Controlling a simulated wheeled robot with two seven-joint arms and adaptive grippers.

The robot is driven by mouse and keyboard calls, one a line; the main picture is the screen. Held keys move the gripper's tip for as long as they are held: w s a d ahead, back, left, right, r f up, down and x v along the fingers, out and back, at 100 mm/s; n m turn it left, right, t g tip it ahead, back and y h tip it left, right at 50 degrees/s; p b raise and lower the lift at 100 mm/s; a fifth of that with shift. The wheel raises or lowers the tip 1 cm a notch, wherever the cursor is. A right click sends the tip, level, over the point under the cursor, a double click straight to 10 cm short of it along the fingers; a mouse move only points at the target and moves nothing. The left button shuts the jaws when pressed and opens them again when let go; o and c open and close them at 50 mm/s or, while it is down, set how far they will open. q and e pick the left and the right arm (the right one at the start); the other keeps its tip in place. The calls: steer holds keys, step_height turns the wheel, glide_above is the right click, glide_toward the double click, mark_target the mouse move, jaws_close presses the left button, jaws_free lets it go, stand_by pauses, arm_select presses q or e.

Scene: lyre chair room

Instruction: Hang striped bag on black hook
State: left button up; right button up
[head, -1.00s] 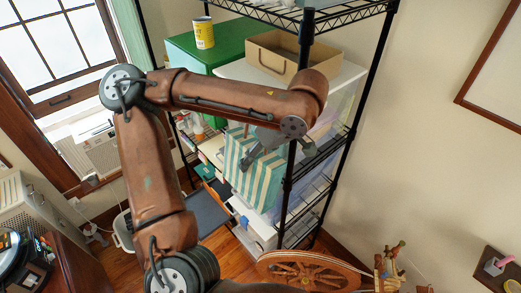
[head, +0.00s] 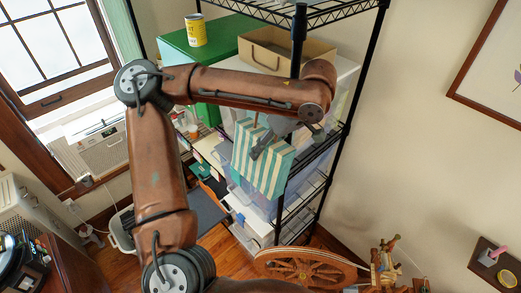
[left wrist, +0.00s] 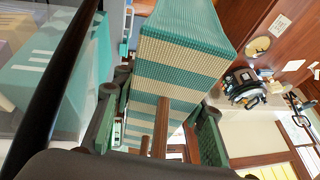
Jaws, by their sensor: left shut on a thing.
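The striped bag (head: 262,168), green-teal and cream, hangs in the air in front of the wire shelf unit in the head view. Its side and bottom fill the middle of the left wrist view (left wrist: 185,65). My left gripper (head: 262,143) is at the bag's upper part, shut on its brown handle (left wrist: 162,125). The handle runs between the two fingers in the left wrist view (left wrist: 165,122). The bag's right edge overlaps the shelf's front post in the head view. I cannot make out a black hook in either view. My right gripper is not in view.
The black wire shelf (head: 365,75) holds a green box (head: 190,50), a yellow can (head: 195,30) and a cardboard box (head: 265,50). A wooden spinning wheel (head: 305,268) stands below right. The wall to the right has free room beside the shelf.

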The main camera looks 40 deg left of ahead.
arm_select(q)
steer(key=w, duration=0.2)
steer(key=w+f, duration=0.1)
steer(key=w, duration=0.1)
steer(key=shift+w+d, duration=0.1)
steer(key=shift+d, duration=0.1)
stand_by(0.3)
stand_by(0.6)
steer(key=o, duration=1.3)
steer(key=shift+o, duration=1)
